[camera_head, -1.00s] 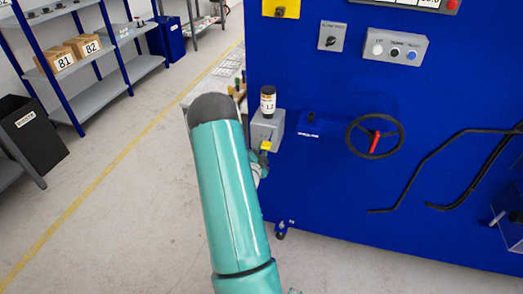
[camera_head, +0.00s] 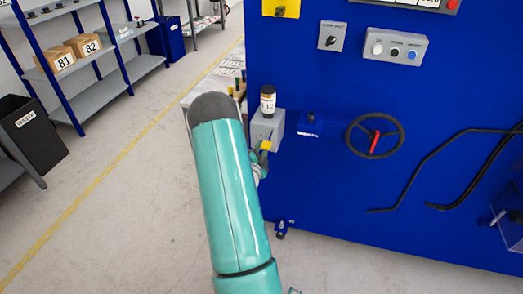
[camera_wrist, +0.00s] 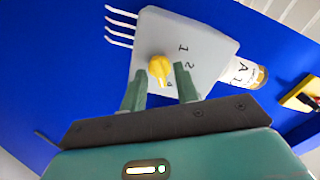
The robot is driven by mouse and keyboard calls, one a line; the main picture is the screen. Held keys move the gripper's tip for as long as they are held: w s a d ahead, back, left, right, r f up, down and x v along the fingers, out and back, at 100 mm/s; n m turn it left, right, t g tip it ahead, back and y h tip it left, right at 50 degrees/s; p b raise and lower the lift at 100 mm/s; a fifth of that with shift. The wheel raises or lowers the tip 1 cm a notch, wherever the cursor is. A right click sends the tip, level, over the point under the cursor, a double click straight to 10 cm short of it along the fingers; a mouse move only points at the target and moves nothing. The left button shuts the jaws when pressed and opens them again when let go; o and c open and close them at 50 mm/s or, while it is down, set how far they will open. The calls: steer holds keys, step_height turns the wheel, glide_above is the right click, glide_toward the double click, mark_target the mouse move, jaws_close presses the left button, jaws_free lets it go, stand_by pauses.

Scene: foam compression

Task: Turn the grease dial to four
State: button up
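The grease dial is a yellow knob (camera_wrist: 160,68) on the face of a grey box (camera_wrist: 205,42), with printed numbers beside it; 1 and 2 are readable, and another mark near the right finger is partly hidden. The knob's narrow end points down in the wrist view. My gripper (camera_wrist: 159,74) is open, its two green fingers on either side of the knob with gaps visible; I cannot tell whether either touches it. In the head view, the grey box (camera_head: 267,127) and yellow knob (camera_head: 265,145) show beside my teal arm, which hides most of the gripper.
A labelled bottle (camera_head: 268,101) stands on the box; it also shows in the wrist view (camera_wrist: 240,72). The blue panel (camera_head: 330,190) carries a black handwheel (camera_head: 375,136), switch boxes (camera_head: 394,47) and black hoses (camera_head: 440,175). Shelves (camera_head: 85,65) stand left; the floor between is clear.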

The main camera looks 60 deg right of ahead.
steer(key=s+a, duration=0.2)
steer(key=a, duration=1.1)
steer(key=shift+a, duration=0.2)
